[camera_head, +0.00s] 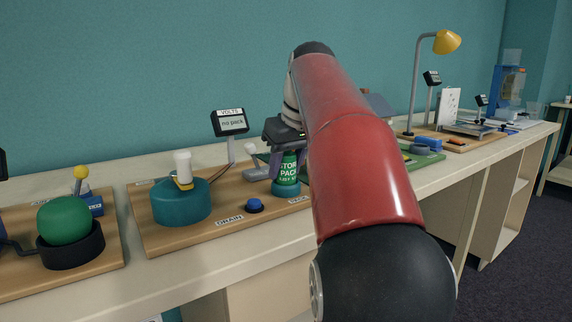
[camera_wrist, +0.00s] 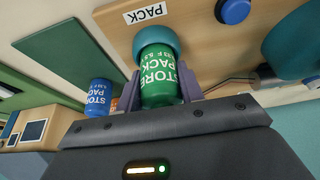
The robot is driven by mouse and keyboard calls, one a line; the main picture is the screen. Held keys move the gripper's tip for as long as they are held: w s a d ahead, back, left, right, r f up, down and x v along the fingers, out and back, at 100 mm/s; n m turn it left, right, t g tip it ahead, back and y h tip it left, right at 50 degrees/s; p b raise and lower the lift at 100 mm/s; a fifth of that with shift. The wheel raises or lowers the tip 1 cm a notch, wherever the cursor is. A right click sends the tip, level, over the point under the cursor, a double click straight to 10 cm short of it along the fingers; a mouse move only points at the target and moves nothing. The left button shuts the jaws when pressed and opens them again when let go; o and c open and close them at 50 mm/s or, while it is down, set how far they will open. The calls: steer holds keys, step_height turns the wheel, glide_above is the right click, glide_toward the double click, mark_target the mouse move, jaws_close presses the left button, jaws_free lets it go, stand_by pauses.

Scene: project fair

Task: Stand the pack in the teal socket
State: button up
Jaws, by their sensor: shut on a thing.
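A green pack (camera_head: 288,169) with white "STORE PACK" lettering is upright at the bench board's right part. My gripper (camera_head: 284,142) is shut on it from above. In the wrist view the pack (camera_wrist: 158,72) is between my two fingers (camera_wrist: 160,90). The teal socket (camera_head: 286,188) is directly below the pack, by the "PACK" label. In the wrist view the socket (camera_wrist: 157,40) rings the pack's lower end. How deep the pack sits cannot be told. The display (camera_head: 231,122) reads "no pack".
A large teal drum (camera_head: 181,204) with a white top piece stands left on the same board, with a blue button (camera_head: 255,205) in front. A blue pack (camera_wrist: 98,97) shows beside a green board (camera_wrist: 72,55). A green ball (camera_head: 63,220) is at far left.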

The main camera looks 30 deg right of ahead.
steer(key=shift+f, duration=0.4)
steer(key=shift+r, duration=0.25)
steer(key=shift+r+p, duration=0.35)
steer(key=shift+r+p, duration=0.25)
steer(key=shift+p, duration=0.3)
stand_by(0.4)
steer(key=shift+f+b, duration=0.65)
steer(key=shift+f, duration=0.2)
stand_by(0.4)
steer(key=shift+r, duration=0.15)
steer(key=shift+r+p, duration=0.35)
steer(key=shift+p, duration=0.2)
steer(key=shift+r+p, duration=0.4)
steer(key=shift+p, duration=0.15)
steer(key=shift+f+b, duration=0.6)
steer(key=shift+f, duration=0.25)
stand_by(0.6)
